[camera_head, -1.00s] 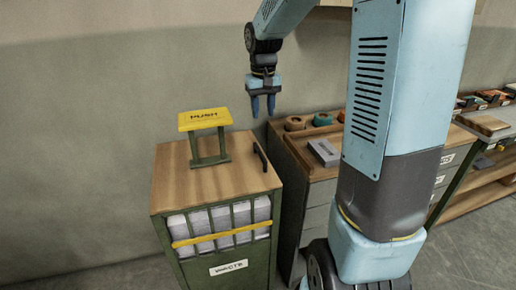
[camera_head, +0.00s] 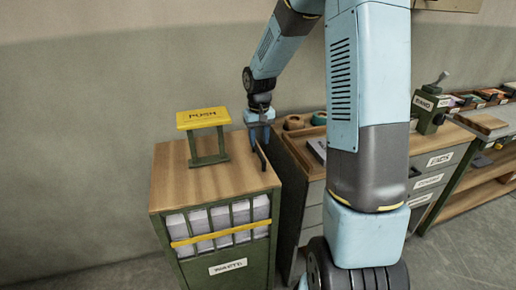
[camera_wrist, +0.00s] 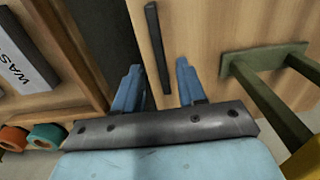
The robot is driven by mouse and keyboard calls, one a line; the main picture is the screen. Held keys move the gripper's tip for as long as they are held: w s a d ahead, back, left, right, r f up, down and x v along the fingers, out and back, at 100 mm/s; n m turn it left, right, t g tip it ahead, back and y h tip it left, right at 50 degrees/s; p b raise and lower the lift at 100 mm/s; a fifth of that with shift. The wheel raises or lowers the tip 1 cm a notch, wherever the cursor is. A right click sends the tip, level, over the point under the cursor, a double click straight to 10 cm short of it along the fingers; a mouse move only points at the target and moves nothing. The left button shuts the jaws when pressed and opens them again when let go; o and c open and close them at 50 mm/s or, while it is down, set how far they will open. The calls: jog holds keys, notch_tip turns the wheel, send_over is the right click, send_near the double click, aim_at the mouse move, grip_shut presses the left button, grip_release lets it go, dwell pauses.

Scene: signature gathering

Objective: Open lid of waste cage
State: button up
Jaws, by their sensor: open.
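The waste cage (camera_head: 225,235) is a green barred cabinet holding stacked white paper, with a yellow bar and a label on its front. Its wooden lid (camera_head: 210,185) lies flat and closed on top. A dark bar handle (camera_head: 262,157) stands at the lid's right edge; it also shows in the wrist view (camera_wrist: 157,45). My gripper (camera_head: 260,143) is open, pointing down at the handle. In the wrist view the handle lies between the two blue fingers (camera_wrist: 160,85), nearer the camera's far side. I cannot tell whether a finger touches it.
A yellow push sign (camera_head: 203,118) on a green stand rises from the lid, left of my gripper. A drawer cabinet (camera_head: 310,185) with tape rolls (camera_wrist: 45,135) stands close on the right. A green cranked device (camera_head: 430,110) is farther right.

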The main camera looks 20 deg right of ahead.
aim_at(259, 151)
jog(key=shift+f, duration=2.1)
grip_shut()
